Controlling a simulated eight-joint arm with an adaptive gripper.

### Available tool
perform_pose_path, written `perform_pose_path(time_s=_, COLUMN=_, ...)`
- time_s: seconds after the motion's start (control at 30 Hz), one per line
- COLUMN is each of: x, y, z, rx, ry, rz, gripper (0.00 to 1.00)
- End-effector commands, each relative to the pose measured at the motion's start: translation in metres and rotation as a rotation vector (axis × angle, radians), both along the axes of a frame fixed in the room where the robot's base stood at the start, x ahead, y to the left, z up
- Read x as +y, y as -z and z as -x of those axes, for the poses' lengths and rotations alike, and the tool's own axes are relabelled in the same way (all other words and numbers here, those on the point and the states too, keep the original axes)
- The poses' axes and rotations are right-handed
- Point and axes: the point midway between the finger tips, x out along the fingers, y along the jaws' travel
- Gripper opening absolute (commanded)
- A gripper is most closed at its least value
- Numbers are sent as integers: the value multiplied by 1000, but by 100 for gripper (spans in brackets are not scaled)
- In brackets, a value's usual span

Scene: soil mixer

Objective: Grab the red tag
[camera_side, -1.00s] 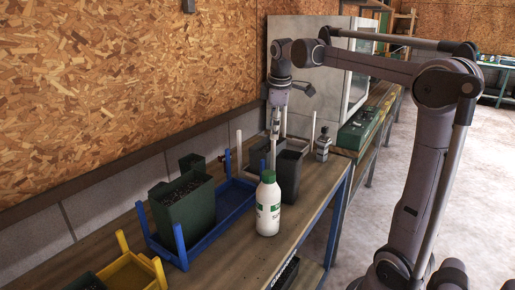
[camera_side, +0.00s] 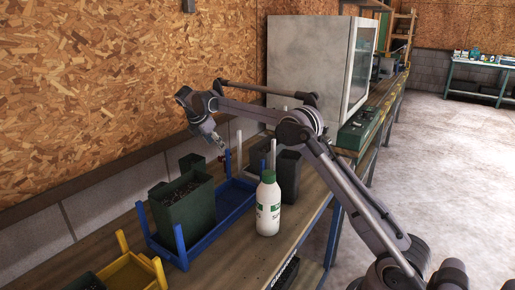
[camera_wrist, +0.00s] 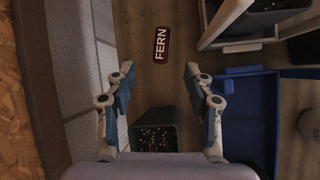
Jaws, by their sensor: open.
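The red tag (camera_wrist: 161,45) is a small dark red plate with the white word FERN. In the wrist view it lies upper centre on the wooden bench, beyond my fingertips and roughly between their lines. My gripper (camera_wrist: 159,70) is open, with one finger on each side and nothing between them. In the side view my gripper (camera_side: 219,146) hangs tilted downward above the bench, near the back end of the blue tray (camera_side: 236,194). I cannot make out the tag surely in the side view.
A green pot (camera_side: 188,213) with dark soil stands in the blue tray; a smaller green pot (camera_side: 192,163) is behind it. Blue and white posts rise near my gripper. A white bottle (camera_side: 268,205) and dark bins (camera_side: 289,174) stand to the right. The wall is close behind.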

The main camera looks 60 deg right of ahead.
Motion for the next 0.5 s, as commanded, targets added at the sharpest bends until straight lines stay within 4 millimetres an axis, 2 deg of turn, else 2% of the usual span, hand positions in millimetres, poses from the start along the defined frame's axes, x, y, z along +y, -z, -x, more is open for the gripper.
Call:
perform_pose_path(time_s=0.4, x=-27, y=42, z=-3, rx=7, ry=-3, rz=3, gripper=53)
perform_pose_path(time_s=0.5, x=-30, y=48, z=-4, rx=7, ry=-5, rz=3, gripper=53)
